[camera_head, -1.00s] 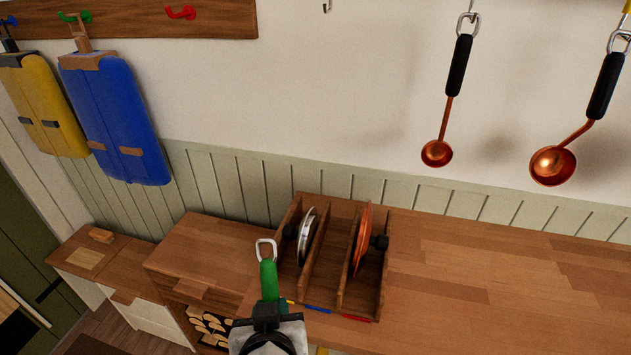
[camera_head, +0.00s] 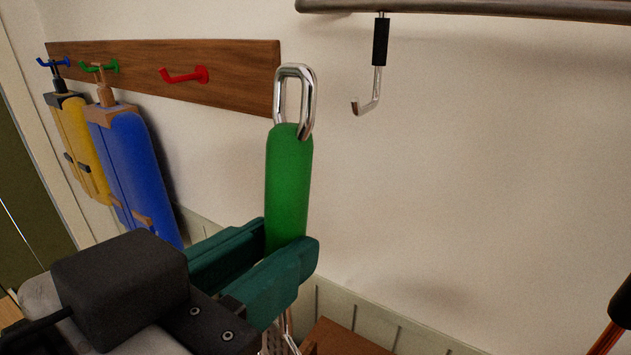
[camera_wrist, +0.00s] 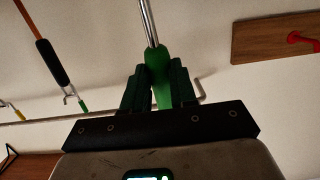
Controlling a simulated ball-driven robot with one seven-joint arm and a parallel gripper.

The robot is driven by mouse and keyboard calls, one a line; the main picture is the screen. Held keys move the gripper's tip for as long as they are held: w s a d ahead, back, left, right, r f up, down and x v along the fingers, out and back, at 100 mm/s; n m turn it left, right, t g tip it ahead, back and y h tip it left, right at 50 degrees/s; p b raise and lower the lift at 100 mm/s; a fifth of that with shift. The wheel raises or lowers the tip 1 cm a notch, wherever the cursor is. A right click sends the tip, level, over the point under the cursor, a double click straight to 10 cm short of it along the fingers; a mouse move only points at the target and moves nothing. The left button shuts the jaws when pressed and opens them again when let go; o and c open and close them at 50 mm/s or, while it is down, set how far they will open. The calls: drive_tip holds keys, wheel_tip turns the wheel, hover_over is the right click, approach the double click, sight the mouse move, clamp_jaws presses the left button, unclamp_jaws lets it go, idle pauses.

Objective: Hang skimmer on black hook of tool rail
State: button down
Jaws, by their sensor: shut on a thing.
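The skimmer has a green handle (camera_head: 288,190) with a steel loop at its top and a metal stem (camera_wrist: 147,22). Its lower end is mostly hidden below my gripper. My gripper (camera_head: 268,255) is shut on the lower part of the green handle, which stands nearly upright, loop up. The fingers also show around the handle in the wrist view (camera_wrist: 160,88). The black hook (camera_head: 380,42), a metal hook with a black sleeve, hangs empty from the tool rail (camera_head: 470,9).
A wooden board (camera_head: 230,72) carries blue, green and red pegs. A yellow board (camera_head: 80,140) and a blue board (camera_head: 130,165) hang there. A ladle's black handle (camera_head: 622,300) is at the right edge. Bare wall lies between hook and ladle.

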drive_tip(key=shift+w+d+r, duration=0.1)
drive_tip(key=shift+w+d, duration=0.05)
drive_tip(key=shift+w, duration=0.05)
idle(0.3)
drive_tip(key=w+d+f+t+b, duration=0.1)
drive_tip(key=w+d+f+b, duration=0.1)
drive_tip(key=w+d+b, duration=0.2)
drive_tip(key=w+d, duration=0.3)
drive_tip(key=w, duration=0.3)
drive_tip(key=shift+t+h, duration=0.3)
drive_tip(key=shift+h, duration=0.1)
idle(1.1)
drive_tip(key=shift+a, duration=0.2)
drive_tip(key=c, duration=1.3)
unclamp_jaws()
drive_tip(key=shift+o, duration=0.4)
drive_tip(key=shift+s, duration=0.1)
drive_tip(key=o, duration=0.5)
